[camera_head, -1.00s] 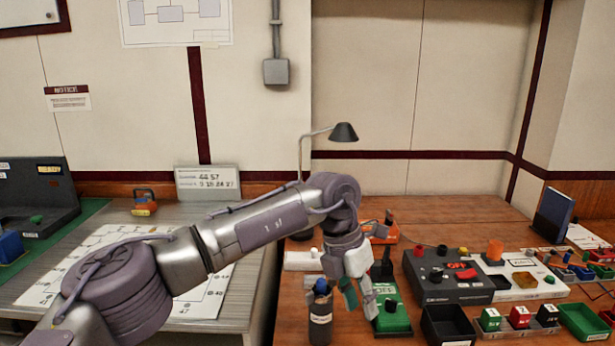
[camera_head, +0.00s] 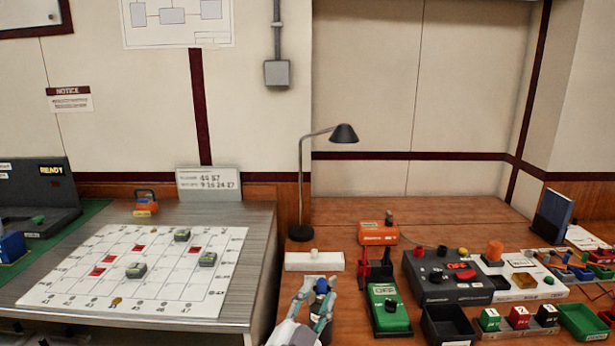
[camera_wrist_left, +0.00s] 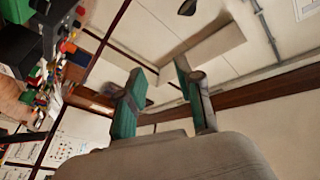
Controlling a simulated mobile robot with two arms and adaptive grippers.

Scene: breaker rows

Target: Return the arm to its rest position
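My left gripper (camera_head: 318,304) shows at the bottom centre of the head view, in front of the wooden desk's left part, with its fingers pointing up. Its teal fingertips stand apart. In the left wrist view the two fingers (camera_wrist_left: 155,97) are also spread, with nothing between them but the wall behind. The rest of my left arm is below the head view's edge. My right gripper does not show.
A white grid sheet (camera_head: 78,284) with several small blocks lies on the grey table at left.

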